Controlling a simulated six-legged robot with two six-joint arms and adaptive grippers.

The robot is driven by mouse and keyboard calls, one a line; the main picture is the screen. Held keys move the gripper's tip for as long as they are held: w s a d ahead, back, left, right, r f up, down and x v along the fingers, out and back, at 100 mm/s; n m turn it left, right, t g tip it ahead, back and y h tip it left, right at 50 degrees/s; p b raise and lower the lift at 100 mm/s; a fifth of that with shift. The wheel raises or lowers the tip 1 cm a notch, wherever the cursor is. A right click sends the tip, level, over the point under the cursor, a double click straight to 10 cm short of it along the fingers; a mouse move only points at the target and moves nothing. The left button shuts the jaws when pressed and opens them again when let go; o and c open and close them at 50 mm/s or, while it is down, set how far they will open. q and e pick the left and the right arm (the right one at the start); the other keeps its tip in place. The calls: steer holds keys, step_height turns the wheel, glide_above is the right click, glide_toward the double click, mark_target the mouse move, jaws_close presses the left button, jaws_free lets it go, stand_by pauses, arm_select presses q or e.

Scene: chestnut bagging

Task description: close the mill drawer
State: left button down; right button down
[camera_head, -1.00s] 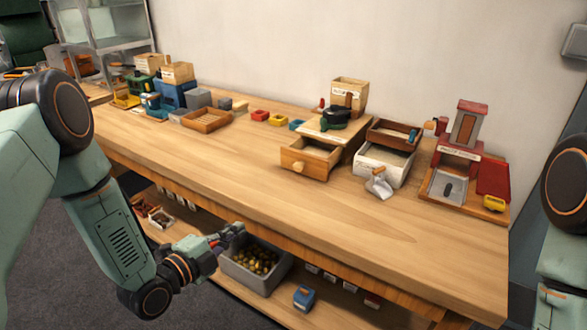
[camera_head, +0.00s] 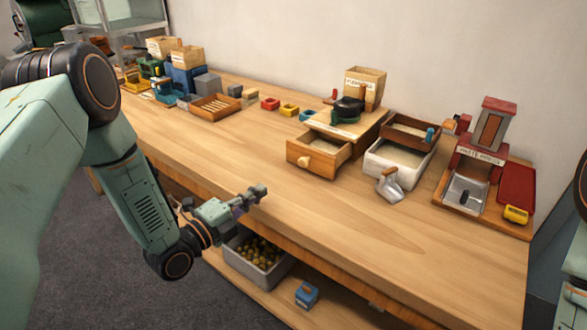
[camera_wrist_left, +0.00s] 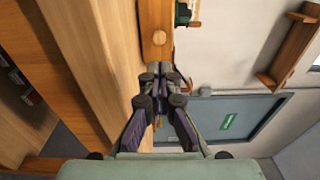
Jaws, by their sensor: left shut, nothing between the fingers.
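The mill (camera_head: 350,118) is a wooden box with a dark crank top and a light hopper, standing toward the back of the table. Its drawer (camera_head: 318,166) is pulled out toward the front, with a pale round knob (camera_head: 304,161) on its front. My left gripper (camera_head: 260,191) is shut and empty, over the table's front edge, in front of and left of the drawer, apart from it. The left wrist view shows its fingertips (camera_wrist_left: 162,72) together, with wooden surfaces beyond. My right gripper is out of view; only part of that arm shows at the right edge.
A white bin (camera_head: 388,168) and a metal scoop (camera_head: 390,186) stand right of the drawer. A red-topped machine (camera_head: 489,135) is farther right. Small coloured boxes (camera_head: 289,110) lie left of the mill. The table's front middle is clear. A grey crate (camera_head: 262,272) sits on the shelf below.

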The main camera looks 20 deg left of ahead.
arm_select(q)
steer(key=b, duration=0.2)
glide_toward(311, 155)
steer(key=shift+w+d+f, duration=0.1)
steer(key=shift+w+f, duration=0.15)
steer(key=shift+w, duration=0.35)
steer(key=shift+w+f, duration=0.25)
steer(key=shift+w, duration=0.4)
steer(key=shift+x, duration=0.8)
steer(key=shift+s, duration=0.25)
steer(key=b+x, duration=0.1)
steer(key=x, duration=0.1)
steer(key=b+x, duration=0.2)
steer(key=x, duration=0.1)
steer(key=b+x, duration=0.2)
steer(key=x, duration=0.1)
steer(key=shift+w+a+f, duration=0.2)
steer(key=shift+w+f, duration=0.05)
steer(key=x, duration=0.2)
steer(key=shift+w+d+b, duration=0.1)
steer(key=shift+w+b, duration=0.2)
steer(key=shift+w, duration=0.1)
steer(key=shift+r, duration=0.3)
steer(key=shift+r, duration=0.1)
